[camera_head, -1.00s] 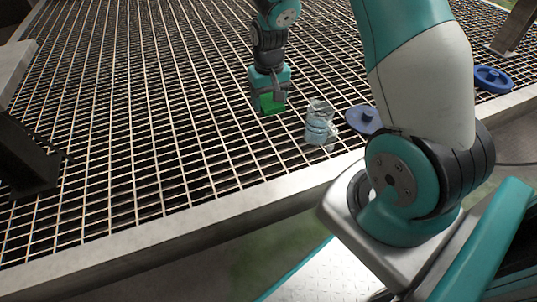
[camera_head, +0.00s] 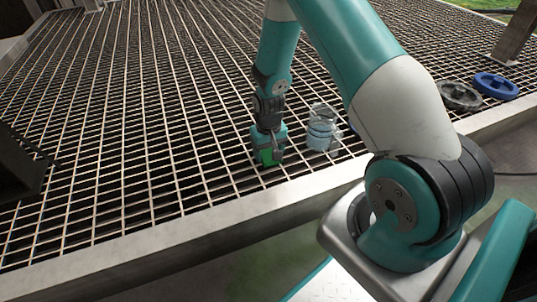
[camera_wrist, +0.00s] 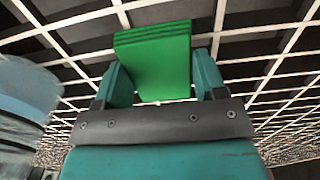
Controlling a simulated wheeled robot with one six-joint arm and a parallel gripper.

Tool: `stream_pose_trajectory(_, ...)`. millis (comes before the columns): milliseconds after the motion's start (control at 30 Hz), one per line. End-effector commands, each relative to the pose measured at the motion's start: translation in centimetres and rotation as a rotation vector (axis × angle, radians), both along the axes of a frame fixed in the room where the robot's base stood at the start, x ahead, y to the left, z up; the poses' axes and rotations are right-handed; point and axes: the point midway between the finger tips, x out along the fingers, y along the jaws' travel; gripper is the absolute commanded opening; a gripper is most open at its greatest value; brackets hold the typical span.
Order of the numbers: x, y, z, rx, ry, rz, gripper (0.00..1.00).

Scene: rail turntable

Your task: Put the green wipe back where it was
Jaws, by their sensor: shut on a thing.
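The green wipe (camera_head: 266,157) is a flat folded block held between the fingers of my gripper (camera_head: 269,153). In the wrist view the wipe (camera_wrist: 152,62) stands between the two teal fingers (camera_wrist: 158,84), with its layered edge showing. My gripper points down at the metal grating (camera_head: 150,185), near its front edge and left of a clear jug. Whether the wipe touches the grating is hard to tell.
The clear jug (camera_head: 321,130) with pale blue contents stands just right of my gripper; its side (camera_wrist: 25,95) shows at the left of the wrist view. A grey wheel (camera_head: 460,96) and a blue wheel (camera_head: 496,86) lie at the right. Grating left of my gripper is clear.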

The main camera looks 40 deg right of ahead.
Motion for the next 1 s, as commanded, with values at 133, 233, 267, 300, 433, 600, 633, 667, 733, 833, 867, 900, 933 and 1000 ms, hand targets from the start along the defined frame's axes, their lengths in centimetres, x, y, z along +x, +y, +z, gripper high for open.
stream_pose_trajectory(133, 0.1, 0.0, -0.2, -0.001, -0.002, 0.000, 0.46)
stream_pose_trajectory(233, 0.0, 0.0, -0.2, -0.001, -0.002, 0.000, 0.46)
stream_pose_trajectory(267, 0.0, 0.0, -0.3, -0.001, -0.002, 0.000, 0.46)
stream_pose_trajectory(300, 0.0, 0.0, -0.4, 0.000, -0.001, 0.000, 0.46)
stream_pose_trajectory(433, 0.1, 0.0, -0.5, -0.001, -0.002, 0.000, 0.79)
stream_pose_trajectory(600, 0.1, 0.0, -0.5, -0.001, -0.002, 0.000, 0.90)
stream_pose_trajectory(633, 0.0, 0.0, -0.5, -0.001, -0.002, 0.000, 0.90)
stream_pose_trajectory(667, 0.1, 0.0, -0.5, -0.001, -0.002, 0.000, 0.90)
stream_pose_trajectory(733, 0.0, 0.0, -0.4, -0.001, -0.002, 0.000, 0.90)
stream_pose_trajectory(833, 0.1, 0.0, 0.1, -0.001, -0.002, 0.000, 0.90)
stream_pose_trajectory(867, 0.1, 0.0, 0.5, -0.001, -0.002, 0.000, 0.90)
stream_pose_trajectory(900, 0.1, 0.0, 1.1, -0.001, -0.003, 0.000, 0.90)
stream_pose_trajectory(933, 0.1, 0.0, 1.7, -0.001, -0.004, 0.000, 0.90)
stream_pose_trajectory(1000, 0.1, 0.0, 3.2, -0.001, -0.005, 0.000, 0.90)
